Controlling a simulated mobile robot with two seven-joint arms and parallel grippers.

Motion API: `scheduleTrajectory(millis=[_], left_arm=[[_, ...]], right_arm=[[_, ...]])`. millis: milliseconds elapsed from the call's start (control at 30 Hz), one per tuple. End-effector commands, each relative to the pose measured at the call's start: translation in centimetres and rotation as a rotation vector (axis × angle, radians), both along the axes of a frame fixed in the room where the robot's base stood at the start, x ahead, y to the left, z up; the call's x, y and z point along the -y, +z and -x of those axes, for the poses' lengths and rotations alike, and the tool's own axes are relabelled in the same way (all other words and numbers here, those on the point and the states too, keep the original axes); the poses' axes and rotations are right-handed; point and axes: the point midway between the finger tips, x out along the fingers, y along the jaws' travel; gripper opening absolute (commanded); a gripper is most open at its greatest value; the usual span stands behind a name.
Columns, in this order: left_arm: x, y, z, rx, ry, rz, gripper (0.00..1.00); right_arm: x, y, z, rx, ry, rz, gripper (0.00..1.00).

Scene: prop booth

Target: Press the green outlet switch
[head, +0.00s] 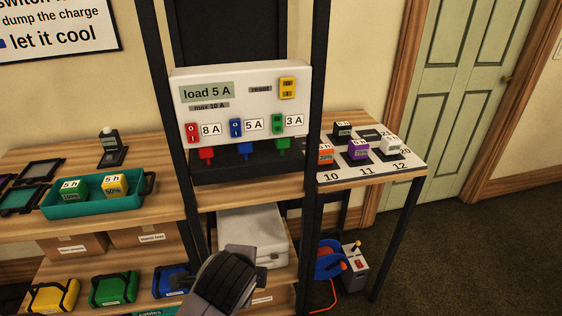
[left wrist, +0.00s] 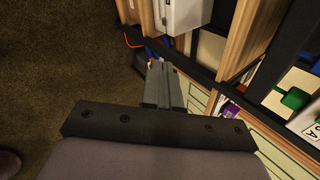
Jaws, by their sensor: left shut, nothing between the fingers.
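The green outlet switch (head: 277,122) is on the front of a white power panel (head: 225,105), left of the "3 A" label, with a green plug (head: 283,147) below it. A red switch (head: 192,133) beside "8 A" and a blue switch (head: 236,128) beside "5 A" are to its left. The display (head: 207,92) reads "load 5 A". My left gripper (left wrist: 163,85) is shut and empty, apart from the panel. A green part (left wrist: 295,98) shows at the right of the left wrist view; I cannot tell if it is switch or plug. My right gripper is not seen.
A yellow reset switch (head: 288,88) is above the green one. Dark posts flank the panel. A teal tray (head: 130,203) stands on the left bench, and several coloured blocks stand on the right table (head: 380,172). A white case (head: 250,235) lies below the panel.

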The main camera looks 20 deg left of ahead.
Motion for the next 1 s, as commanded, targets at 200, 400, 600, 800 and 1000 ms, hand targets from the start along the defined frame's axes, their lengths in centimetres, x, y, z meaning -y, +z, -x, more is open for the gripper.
scheduleTrajectory(millis=[200,400,600,800,1000], left_arm=[[1.6,4.7,-4.8,0.028,-0.255,-0.303,0.00],[3.1,9.8,-8.3,0.029,-0.452,-0.615,0.00],[4.6,15.5,-10.9,-0.005,-0.599,-0.939,0.00],[5.7,19.9,-12.2,-0.056,-0.675,-1.181,0.00],[6.2,21.7,-12.5,-0.090,-0.701,-1.281,0.00]], right_arm=[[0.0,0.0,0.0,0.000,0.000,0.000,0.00],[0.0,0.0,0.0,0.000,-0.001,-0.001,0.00],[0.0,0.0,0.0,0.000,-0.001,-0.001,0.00],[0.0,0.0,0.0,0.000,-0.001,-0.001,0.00],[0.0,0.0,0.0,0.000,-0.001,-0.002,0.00]])
